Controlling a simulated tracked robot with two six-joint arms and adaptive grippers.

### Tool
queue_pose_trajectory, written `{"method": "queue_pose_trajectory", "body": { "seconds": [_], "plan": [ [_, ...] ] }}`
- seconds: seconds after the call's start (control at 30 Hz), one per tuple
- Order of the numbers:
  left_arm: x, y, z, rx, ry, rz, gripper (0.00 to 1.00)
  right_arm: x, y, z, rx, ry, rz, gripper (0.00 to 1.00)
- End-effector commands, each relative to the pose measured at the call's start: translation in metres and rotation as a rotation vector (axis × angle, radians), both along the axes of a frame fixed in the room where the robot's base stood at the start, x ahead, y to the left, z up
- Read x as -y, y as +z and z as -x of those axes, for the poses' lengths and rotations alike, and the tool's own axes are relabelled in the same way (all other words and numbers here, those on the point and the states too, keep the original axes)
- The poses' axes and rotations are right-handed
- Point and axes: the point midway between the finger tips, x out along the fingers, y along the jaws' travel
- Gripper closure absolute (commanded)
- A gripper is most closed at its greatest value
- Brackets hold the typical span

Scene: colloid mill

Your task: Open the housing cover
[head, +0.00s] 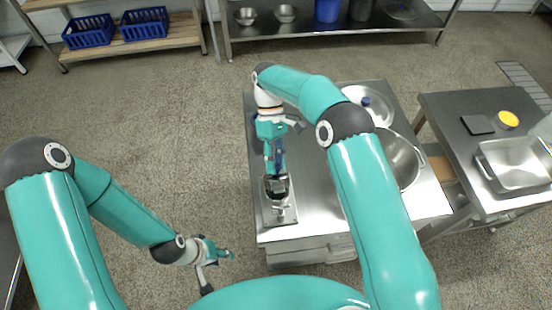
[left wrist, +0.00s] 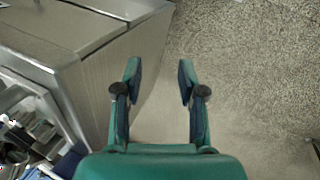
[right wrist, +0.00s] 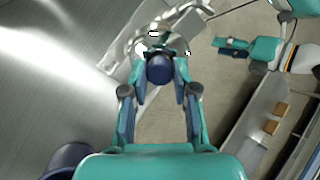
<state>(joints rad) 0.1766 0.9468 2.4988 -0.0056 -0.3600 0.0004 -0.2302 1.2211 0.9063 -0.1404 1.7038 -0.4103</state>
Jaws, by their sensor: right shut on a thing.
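The colloid mill (head: 281,212) stands at the left front of the steel table, its metal base showing below my right gripper. My right gripper (head: 276,174) points down at its upper part. In the right wrist view, my right gripper (right wrist: 162,78) is shut on a dark blue round knob (right wrist: 159,67). Shiny metal parts of the mill (right wrist: 180,22) show just beyond the knob. The housing cover's outline is largely hidden, and I cannot tell whether it is open. My left gripper (head: 226,254) is open and empty, left of the table's front; its spread fingers show in the left wrist view (left wrist: 158,80).
A steel pot (head: 402,160) and a round lid (head: 376,108) with a blue knob are behind my right arm. A side table (head: 450,115) on the right holds a steel pan (head: 520,165). Blue crates (head: 88,31) are on a far shelf. The floor at left is clear.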

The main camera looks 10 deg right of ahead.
Motion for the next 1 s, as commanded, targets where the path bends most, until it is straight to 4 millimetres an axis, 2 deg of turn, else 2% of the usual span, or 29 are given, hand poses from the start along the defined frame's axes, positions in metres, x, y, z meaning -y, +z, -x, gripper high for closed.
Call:
{"method": "queue_pose_trajectory", "body": {
  "seconds": [0.3, 0.53, 0.67, 0.8, 0.9, 1.0],
  "plan": [
    [0.0, 0.0, 0.0, 0.0, 0.0, 0.0, 0.6, 0.0, 0.0, -0.001, 0.006, -0.002, -0.001, 1.0],
    [0.001, 0.001, 0.005, -0.042, 0.05, 0.006, 0.98, 0.0, 0.0, -0.002, 0.008, -0.002, -0.001, 1.0],
    [0.003, 0.002, 0.029, -0.211, 0.163, 0.013, 1.0, 0.0, 0.0, -0.002, 0.008, -0.002, -0.002, 1.0],
    [0.007, 0.007, 0.047, -0.462, 0.378, 0.004, 1.0, 0.0, 0.0, -0.002, 0.008, -0.002, -0.002, 1.0],
    [0.014, 0.016, 0.049, -0.663, 0.569, 0.002, 1.0, 0.0, 0.0, -0.002, 0.008, -0.002, -0.002, 1.0],
    [0.026, 0.032, 0.042, -0.865, 0.762, 0.015, 1.0, 0.0, 0.0, -0.002, 0.009, -0.003, -0.002, 1.0]
  ]
}}
